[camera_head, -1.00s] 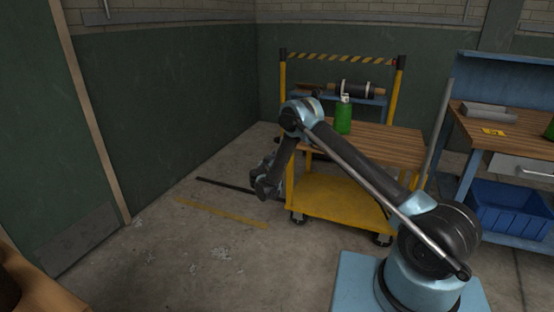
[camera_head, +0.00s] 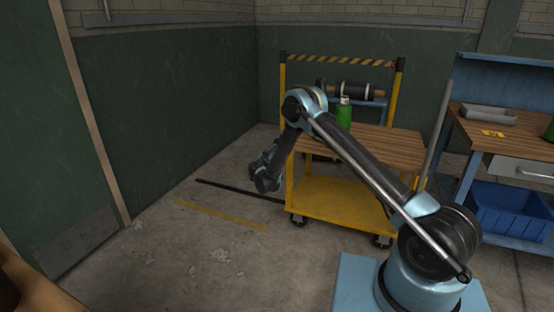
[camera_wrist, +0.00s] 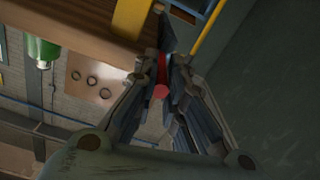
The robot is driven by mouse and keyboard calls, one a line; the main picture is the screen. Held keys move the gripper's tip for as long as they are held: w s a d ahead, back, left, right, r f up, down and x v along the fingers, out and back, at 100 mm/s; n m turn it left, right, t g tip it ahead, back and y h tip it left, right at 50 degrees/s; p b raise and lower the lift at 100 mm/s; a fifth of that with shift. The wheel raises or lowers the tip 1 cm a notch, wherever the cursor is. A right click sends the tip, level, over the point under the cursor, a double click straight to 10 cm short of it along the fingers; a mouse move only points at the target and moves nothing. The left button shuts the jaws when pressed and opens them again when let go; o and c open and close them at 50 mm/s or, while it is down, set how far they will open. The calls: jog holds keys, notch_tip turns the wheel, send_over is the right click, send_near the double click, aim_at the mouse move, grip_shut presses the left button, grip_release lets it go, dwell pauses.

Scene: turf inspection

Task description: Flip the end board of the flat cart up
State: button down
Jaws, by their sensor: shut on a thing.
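The flat cart stands upright with yellow posts, a yellow lower deck (camera_head: 335,198) and a wooden top (camera_head: 385,148). My gripper (camera_head: 262,180) is low at the cart's left end in the head view. In the wrist view my gripper (camera_wrist: 163,75) is shut on a small red piece (camera_wrist: 162,78), mostly hidden between the fingers. The wooden top's edge (camera_wrist: 85,22) and a yellow part (camera_wrist: 130,18) are close beside it. I cannot clearly make out the end board; the arm covers part of that end.
A green canister (camera_head: 343,112) and a dark roll (camera_head: 356,88) show at the cart's top. A workbench (camera_head: 520,135) with a blue bin (camera_head: 508,208) stands at right. Floor left of the cart is open up to the green wall (camera_head: 165,110).

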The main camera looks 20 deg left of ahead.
jog(key=shift+r, duration=1.2)
jog(key=c, duration=1.6)
grip_release()
jog(key=shift+r, duration=0.15)
jog(key=shift+s, duration=0.35)
jog(key=s, duration=1.1)
jog(key=shift+a, duration=0.45)
